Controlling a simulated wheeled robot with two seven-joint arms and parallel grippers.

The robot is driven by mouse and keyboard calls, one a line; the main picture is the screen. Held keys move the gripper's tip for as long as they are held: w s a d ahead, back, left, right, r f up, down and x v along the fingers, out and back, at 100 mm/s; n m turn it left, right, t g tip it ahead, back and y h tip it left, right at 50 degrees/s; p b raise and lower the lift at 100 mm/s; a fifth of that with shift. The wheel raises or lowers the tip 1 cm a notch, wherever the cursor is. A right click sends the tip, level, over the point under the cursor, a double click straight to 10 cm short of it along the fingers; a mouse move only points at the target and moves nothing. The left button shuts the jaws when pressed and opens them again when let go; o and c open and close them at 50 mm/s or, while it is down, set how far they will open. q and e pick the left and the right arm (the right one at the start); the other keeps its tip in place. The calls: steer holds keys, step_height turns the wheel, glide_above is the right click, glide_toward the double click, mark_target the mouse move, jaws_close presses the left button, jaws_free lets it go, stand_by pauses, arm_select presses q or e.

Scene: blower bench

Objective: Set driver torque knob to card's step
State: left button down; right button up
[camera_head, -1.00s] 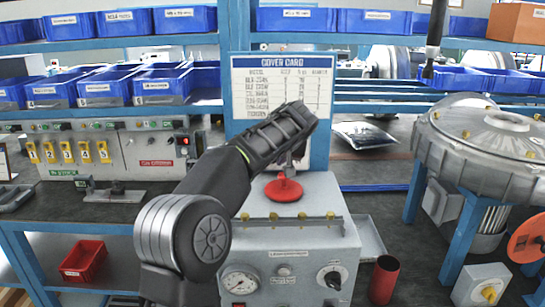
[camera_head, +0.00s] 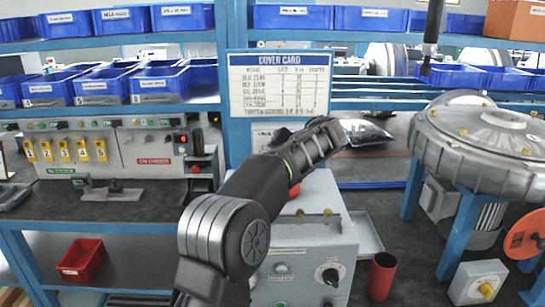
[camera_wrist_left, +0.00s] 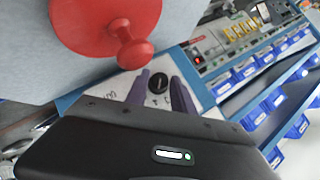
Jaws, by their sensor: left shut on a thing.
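The cover card (camera_head: 279,85) hangs on the blue post at the back. Its table of rows is too small to read reliably. In the left wrist view a black knob (camera_wrist_left: 158,82) with a light mark sits on a white panel (camera_wrist_left: 128,82). The two purple-grey fingers of my left gripper (camera_wrist_left: 161,92) lie on either side of this knob, closed on it. My right gripper is not in view.
A red disc with a round handle (camera_wrist_left: 125,45) is close beside the gripper. The grey box (camera_head: 310,250) has a gauge or dial knob (camera_head: 330,276) on its front. A large metal blower housing (camera_head: 490,140) stands at right, a red cup (camera_head: 382,275) in front.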

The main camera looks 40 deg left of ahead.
arm_select(q)
steer(key=c, duration=1.1)
jaws_free()
steer(key=b+v, duration=0.1)
steer(key=v, duration=0.7)
steer(key=shift+r, duration=0.1)
